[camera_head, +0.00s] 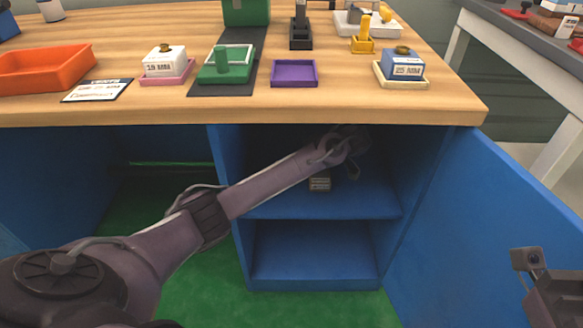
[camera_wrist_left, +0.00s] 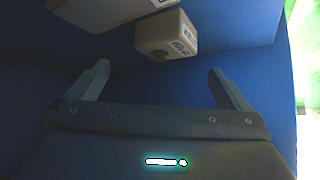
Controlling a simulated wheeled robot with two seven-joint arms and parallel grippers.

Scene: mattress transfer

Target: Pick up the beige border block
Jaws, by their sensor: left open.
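A small beige block (camera_head: 320,183) with a dark-marked label sits on the upper shelf inside the blue cabinet. In the left wrist view a beige block (camera_wrist_left: 167,35) with a knob and a label shows ahead of the fingers. A second, larger pale block (camera_wrist_left: 100,10) is cut off by the top edge; I cannot tell which has a beige border. My left gripper (camera_wrist_left: 158,78) is open and empty, with the blocks beyond its fingertips. In the head view it is in the dark upper compartment. Part of my right wrist shows at the lower right; its fingers are not clear.
The blue cabinet door (camera_head: 480,220) stands open at the right. The wooden tabletop (camera_head: 220,112) overhangs the compartment. On it are an orange tray (camera_head: 45,70), a purple tray (camera_head: 294,74), a 19 MM block (camera_head: 165,62) and a 25 MM block (camera_head: 403,66). The lower shelf is empty.

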